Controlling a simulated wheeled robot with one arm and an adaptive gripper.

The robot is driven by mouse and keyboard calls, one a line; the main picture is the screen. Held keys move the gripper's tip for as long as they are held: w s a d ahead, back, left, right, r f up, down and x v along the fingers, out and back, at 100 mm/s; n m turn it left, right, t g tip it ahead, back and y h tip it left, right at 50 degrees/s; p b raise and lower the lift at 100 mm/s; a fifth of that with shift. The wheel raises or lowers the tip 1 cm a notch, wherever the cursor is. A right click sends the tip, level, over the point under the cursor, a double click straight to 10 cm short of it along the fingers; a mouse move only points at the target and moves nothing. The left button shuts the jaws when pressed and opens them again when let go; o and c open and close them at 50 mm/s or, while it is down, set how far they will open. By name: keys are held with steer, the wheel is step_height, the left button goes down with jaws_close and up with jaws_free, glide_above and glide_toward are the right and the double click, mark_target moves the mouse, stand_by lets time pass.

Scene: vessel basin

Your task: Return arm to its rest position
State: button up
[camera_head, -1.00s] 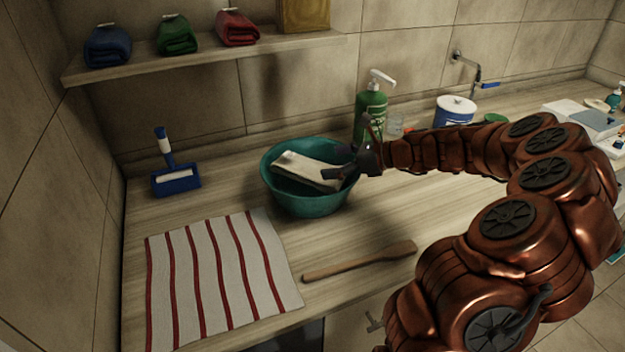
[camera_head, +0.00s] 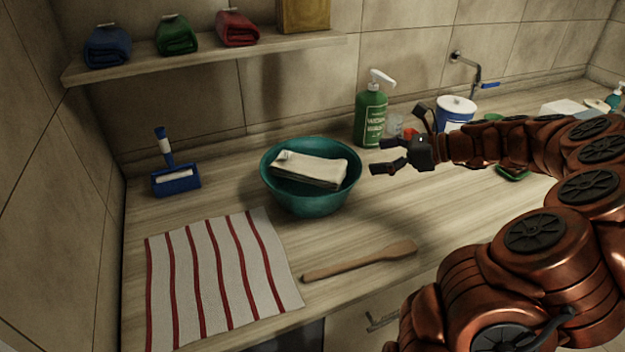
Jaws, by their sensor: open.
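My gripper (camera_head: 384,157) is open and empty, with its dark fingers spread and pointing left. It hangs above the counter, just right of the teal basin (camera_head: 312,203), and is apart from it. My copper-coloured arm reaches in from the right side of the view. A folded pale cloth-like item (camera_head: 310,168) lies in the basin, tilted, with one end near the right rim.
A wooden spatula (camera_head: 360,262) and a striped towel (camera_head: 215,280) lie in front. A blue brush tool (camera_head: 176,180) stands left. A shelf (camera_head: 200,62) hangs above.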

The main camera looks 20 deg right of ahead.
stand_by(0.4)
steer(key=s+a+f+n+g+h, duration=0.1)
steer(key=s+a+n+g, duration=0.3)
steer(key=a, duration=0.4)
steer(key=s+a+n+g, duration=0.2)
steer(key=s+a+n, duration=0.1)
steer(key=a+n, duration=0.4)
steer(key=s+a+f+n+g+h, duration=0.1)
steer(key=s+a+n+g, duration=0.25)
steer(key=a, duration=0.55)
steer(key=s+f+n+g+h, duration=0.1)
steer(key=s+f+n+h, duration=0.1)
steer(key=s+n, duration=0.4)
steer(key=s+d+f+n+g+h, duration=0.1)
steer(key=s+f+n+h, duration=0.2)
steer(key=s, duration=1)
steer(key=shift+s+d+f+n+h, duration=0.2)
steer(key=shift+s+n+h, duration=0.15)
steer(key=shift+n+h, duration=1.2)
steer(key=shift+y, duration=0.25)
